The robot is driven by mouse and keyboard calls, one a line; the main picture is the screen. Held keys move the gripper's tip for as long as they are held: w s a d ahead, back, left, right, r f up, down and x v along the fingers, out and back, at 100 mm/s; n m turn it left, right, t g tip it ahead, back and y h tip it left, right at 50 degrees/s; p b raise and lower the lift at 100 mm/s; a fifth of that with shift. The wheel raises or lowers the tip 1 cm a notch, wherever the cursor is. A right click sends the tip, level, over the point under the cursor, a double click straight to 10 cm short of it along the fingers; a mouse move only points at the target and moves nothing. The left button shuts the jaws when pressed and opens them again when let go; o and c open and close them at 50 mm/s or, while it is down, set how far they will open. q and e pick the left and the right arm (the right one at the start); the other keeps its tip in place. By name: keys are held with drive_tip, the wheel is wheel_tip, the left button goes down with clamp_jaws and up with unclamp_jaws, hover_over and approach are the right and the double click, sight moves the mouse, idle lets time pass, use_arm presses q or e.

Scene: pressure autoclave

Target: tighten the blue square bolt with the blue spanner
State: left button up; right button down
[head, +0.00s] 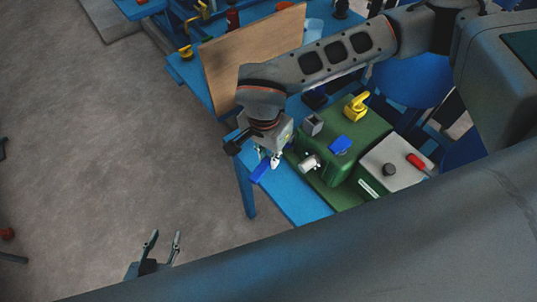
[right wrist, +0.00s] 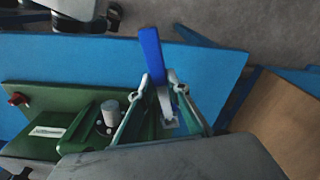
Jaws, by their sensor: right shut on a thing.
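My right gripper (head: 273,160) is shut on the blue spanner (head: 261,171), beside the green machine (head: 330,172) and over the blue table. In the right wrist view the spanner (right wrist: 152,55) sticks out past the fingertips (right wrist: 158,82), with a pale metal part between the fingers. A blue block (head: 340,145) sits on top of the green machine; I cannot tell whether it is the blue square bolt. The spanner is apart from this block. My left gripper (head: 163,240) is open and empty over the floor at the lower left.
A silver cylinder (head: 310,162) juts from the machine near my right gripper. A grey block (head: 313,124) and a yellow part (head: 357,107) stand on top. A grey box (head: 395,165) with a red handle (head: 416,161) is alongside. A wooden board (head: 245,60) stands behind.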

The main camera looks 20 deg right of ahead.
sight(266, 161)
idle(0.3)
drive_tip(key=shift+f+b, duration=0.5)
drive_tip(key=shift+f, duration=0.75)
drive_tip(key=c, duration=1.8)
unclamp_jaws()
drive_tip(key=shift+c, duration=0.2)
wheel_tip(266, 161, up, 12)
drive_tip(key=shift+s+a, duration=0.25)
drive_tip(key=shift+a, duration=0.1)
